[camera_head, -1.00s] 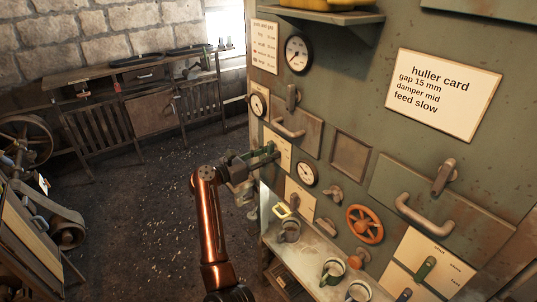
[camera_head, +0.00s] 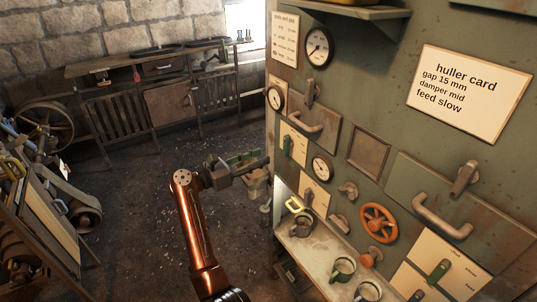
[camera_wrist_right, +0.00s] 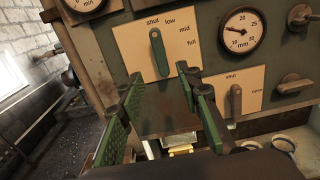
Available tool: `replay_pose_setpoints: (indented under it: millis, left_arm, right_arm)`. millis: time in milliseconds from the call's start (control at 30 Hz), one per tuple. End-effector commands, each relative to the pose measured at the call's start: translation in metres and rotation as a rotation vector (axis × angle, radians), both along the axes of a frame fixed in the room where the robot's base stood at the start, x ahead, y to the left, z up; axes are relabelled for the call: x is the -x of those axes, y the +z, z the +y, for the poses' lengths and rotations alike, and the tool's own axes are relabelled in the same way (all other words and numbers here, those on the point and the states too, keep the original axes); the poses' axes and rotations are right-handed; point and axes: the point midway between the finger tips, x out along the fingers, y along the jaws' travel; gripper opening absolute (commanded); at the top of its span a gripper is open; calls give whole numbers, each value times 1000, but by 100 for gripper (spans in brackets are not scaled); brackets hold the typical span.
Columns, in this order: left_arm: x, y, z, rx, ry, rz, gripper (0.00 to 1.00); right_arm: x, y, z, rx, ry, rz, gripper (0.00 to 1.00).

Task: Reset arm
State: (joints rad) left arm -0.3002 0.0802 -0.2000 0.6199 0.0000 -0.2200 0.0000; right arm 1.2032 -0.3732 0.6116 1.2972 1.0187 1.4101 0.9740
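My right gripper (camera_head: 262,166) is in front of the left part of the grey-green machine panel, apart from it and empty. In the right wrist view its two green-padded fingers (camera_wrist_right: 160,95) are spread wide. Beyond them is a green-handled lever (camera_wrist_right: 159,52) on a cream plate marked shut, low, mid and full. Its handle hangs nearly straight down. In the head view this lever (camera_head: 287,146) stands clear above and right of the fingertips. My left gripper is not in view.
The machine panel (camera_head: 367,155) carries gauges, handles and an orange handwheel (camera_head: 379,222). A workbench (camera_head: 150,85) stands at the back left. Open floor (camera_head: 130,190) lies left of my arm.

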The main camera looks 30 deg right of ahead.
Motion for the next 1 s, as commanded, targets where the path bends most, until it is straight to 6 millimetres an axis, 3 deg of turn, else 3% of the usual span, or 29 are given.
replay_pose_setpoints:
  millis: [200,700,867,967,1000]
  left_arm:
    - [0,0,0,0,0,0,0]
    - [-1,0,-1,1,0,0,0]
    - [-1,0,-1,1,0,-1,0]
    - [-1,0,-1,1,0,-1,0]
    - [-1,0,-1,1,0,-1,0]
  right_arm:
    - [1,0,9,0,-1,0,32]
    - [-2,-5,5,31,5,31,32]
    - [-24,-39,-10,252,66,250,32]
    - [-48,-84,-14,483,145,495,32]
    - [-58,-107,-12,580,181,605,32]
